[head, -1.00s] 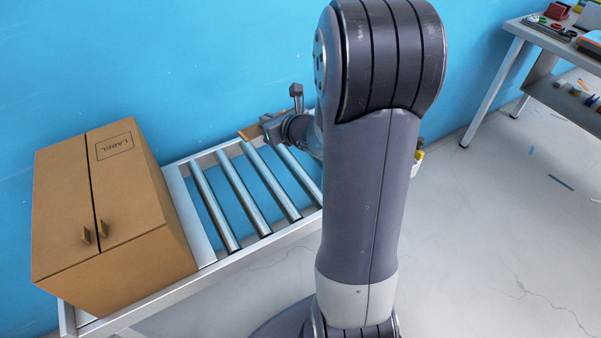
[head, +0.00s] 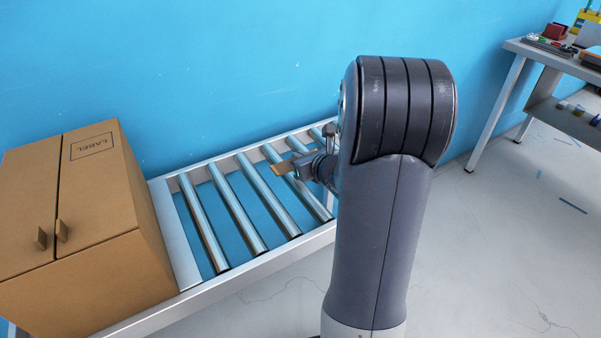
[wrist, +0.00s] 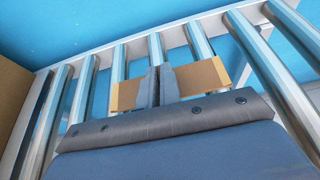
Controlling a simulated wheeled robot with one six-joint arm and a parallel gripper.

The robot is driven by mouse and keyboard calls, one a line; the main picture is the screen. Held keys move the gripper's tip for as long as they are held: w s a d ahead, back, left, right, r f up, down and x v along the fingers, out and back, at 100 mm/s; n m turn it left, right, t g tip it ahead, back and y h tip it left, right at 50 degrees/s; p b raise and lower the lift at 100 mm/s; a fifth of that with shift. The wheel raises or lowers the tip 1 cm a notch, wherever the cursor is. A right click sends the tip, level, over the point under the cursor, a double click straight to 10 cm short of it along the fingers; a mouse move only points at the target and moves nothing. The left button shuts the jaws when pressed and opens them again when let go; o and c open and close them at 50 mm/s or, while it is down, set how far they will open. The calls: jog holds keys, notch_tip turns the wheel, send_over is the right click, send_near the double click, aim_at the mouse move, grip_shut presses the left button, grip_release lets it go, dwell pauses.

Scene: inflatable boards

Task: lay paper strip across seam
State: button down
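A cardboard box (head: 100,250) stands on the conveyor's left end. A dark seam (head: 57,200) runs between its two closed top flaps, and each flap has a small raised tab beside the seam. The right flap carries a printed LABEL outline. A brown paper strip (wrist: 200,77) is pinched between the two fingers of my gripper (wrist: 158,88), sticking out on both sides. The strip (head: 282,168) and my gripper also show in the head view, over the rollers, right of the box and apart from it. My arm hides part of the gripper. The box's side (wrist: 12,95) shows at the wrist view's left edge.
The roller conveyor (head: 240,210) runs along the blue wall with gaps between its rollers. A workbench (head: 515,45) with tools stands at the upper right. The pale floor between is mostly clear, with a few thin scraps on it.

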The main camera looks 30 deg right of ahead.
jog(key=shift+f+b, duration=0.55)
jog(key=shift+f, duration=1.35)
jog(key=shift+f, duration=0.15)
jog(key=c, duration=1.6)
grip_release()
